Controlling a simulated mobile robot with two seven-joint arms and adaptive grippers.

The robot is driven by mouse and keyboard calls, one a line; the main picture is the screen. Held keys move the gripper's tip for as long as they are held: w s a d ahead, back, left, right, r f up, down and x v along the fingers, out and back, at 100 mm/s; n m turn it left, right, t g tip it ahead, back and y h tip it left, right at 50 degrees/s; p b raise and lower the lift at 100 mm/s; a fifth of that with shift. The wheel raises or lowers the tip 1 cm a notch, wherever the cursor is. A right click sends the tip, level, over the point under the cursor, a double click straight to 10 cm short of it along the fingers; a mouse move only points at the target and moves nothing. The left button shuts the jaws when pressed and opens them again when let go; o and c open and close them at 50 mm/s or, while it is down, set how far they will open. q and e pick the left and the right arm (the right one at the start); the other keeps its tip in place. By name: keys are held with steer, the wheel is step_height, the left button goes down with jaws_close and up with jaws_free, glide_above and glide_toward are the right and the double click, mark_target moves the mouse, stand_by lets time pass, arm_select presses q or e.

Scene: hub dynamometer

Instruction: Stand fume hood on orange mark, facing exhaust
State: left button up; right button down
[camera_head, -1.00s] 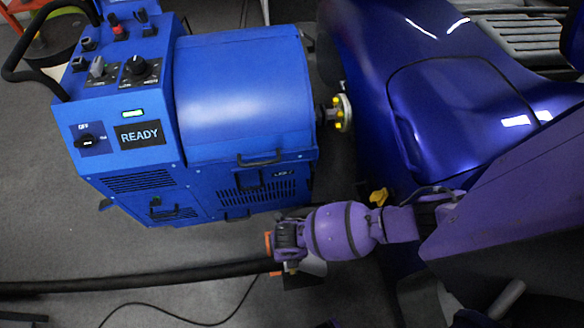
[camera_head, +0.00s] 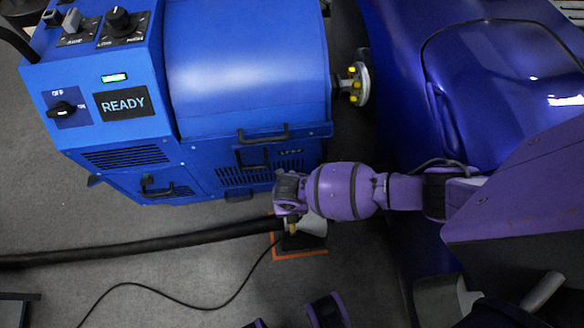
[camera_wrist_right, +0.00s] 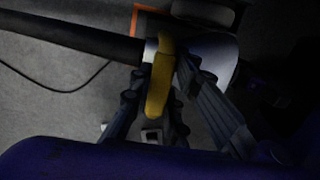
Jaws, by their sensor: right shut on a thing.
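The fume hood (camera_head: 312,226) is a pale, silvery flared hood with a dark base and a black hose running left. Its wide end points right, toward the blue car, in the head view. The orange mark (camera_head: 300,256) is a thin outline on the floor, partly hidden by the hood and my arm. The dark base overlaps its area; I cannot tell whether it touches the floor. My right gripper (camera_head: 290,222) is shut on the hood's yellow handle (camera_wrist_right: 160,82). In the wrist view the hood (camera_wrist_right: 218,55) flares right of the fingers (camera_wrist_right: 158,85).
The blue dynamometer (camera_head: 245,75) with a READY display stands behind the mark, its hub (camera_head: 355,84) by the car (camera_head: 410,50). The black hose (camera_head: 140,246) and a thin cable (camera_head: 180,313) cross the floor. Floor left of the mark is otherwise clear.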

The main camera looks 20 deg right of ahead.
steer(key=shift+w+f, duration=0.15)
steer(key=shift+f, duration=0.15)
steer(key=shift+w+r, duration=0.1)
steer(key=shift+r, duration=0.1)
steer(key=shift+f, duration=0.2)
steer(key=c, duration=1.7)
jaws_free()
steer(key=shift+o, duration=0.2)
